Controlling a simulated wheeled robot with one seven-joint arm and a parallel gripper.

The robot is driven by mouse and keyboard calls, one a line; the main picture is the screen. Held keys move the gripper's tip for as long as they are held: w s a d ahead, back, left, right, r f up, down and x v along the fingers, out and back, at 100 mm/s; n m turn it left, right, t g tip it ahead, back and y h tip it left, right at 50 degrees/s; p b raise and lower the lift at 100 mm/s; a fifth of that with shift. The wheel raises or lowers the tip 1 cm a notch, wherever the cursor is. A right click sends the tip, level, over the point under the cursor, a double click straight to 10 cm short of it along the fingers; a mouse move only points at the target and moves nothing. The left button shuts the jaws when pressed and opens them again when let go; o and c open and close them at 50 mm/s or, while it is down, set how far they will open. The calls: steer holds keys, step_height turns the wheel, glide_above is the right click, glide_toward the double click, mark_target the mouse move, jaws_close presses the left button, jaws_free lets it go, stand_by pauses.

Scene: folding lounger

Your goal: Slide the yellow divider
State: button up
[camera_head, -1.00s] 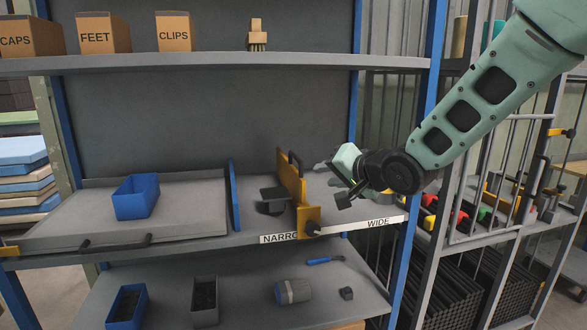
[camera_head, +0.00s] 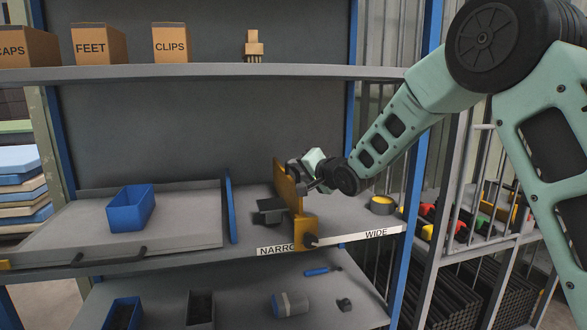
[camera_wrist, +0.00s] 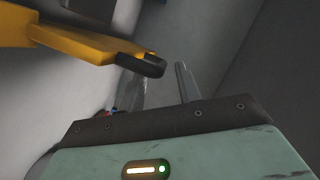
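The yellow divider (camera_head: 283,188) stands upright on the middle shelf, its front bracket (camera_head: 306,238) at the shelf's front edge between the NARROW label (camera_head: 274,250) and the WIDE label (camera_head: 376,233). My gripper (camera_head: 301,180) is at the divider's upper right side, by its black handle, which it mostly hides in the head view. In the wrist view, the yellow divider (camera_wrist: 75,41) and its black handle end (camera_wrist: 150,65) are at upper left. My gripper's fingers (camera_wrist: 160,85) are apart there. The handle end overlaps the left finger; I cannot tell whether they touch.
A dark grey block (camera_head: 268,211) sits just left of the divider, then a blue upright panel (camera_head: 232,206) and a blue bin (camera_head: 130,209). A round yellow-topped item (camera_head: 382,204) stands right of the divider. The upper shelf (camera_head: 230,73) is overhead.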

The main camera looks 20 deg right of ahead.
mark_target(294, 169)
steer(key=shift+x, duration=1.9)
jaws_close()
steer(key=d+p, duration=0.9)
steer(key=d, duration=1.1)
steer(key=shift+p, duration=0.3)
jaws_free()
